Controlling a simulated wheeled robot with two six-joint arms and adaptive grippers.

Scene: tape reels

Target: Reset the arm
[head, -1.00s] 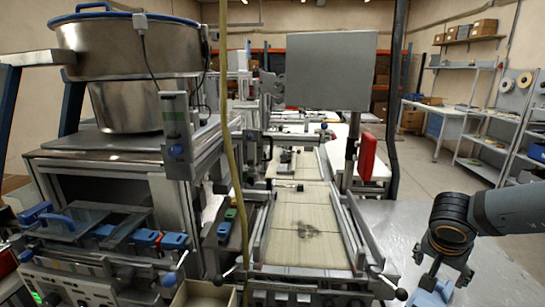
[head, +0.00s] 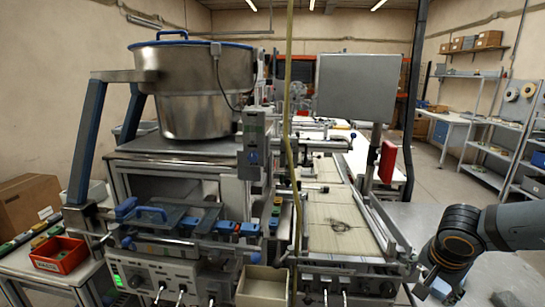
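My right arm comes in from the right edge, with a dark wrist joint that has an orange ring. Part of my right gripper (head: 436,287), with blue and metal parts, shows below the wrist at the bottom edge. Its fingertips are not clear, so I cannot tell whether it is open or shut. It is just right of the machine's conveyor bed (head: 345,225), and I see nothing held in it. My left arm and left gripper are out of view. Tape reels (head: 511,94) rest on a shelf at the far right.
A machine with a steel bowl (head: 194,85) and a control panel (head: 165,281) fills the left and middle. A red bin (head: 60,255) and a cardboard box (head: 27,205) are at the left. A grey screen (head: 357,88) stands over the bed. Open floor (head: 440,185) lies back right.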

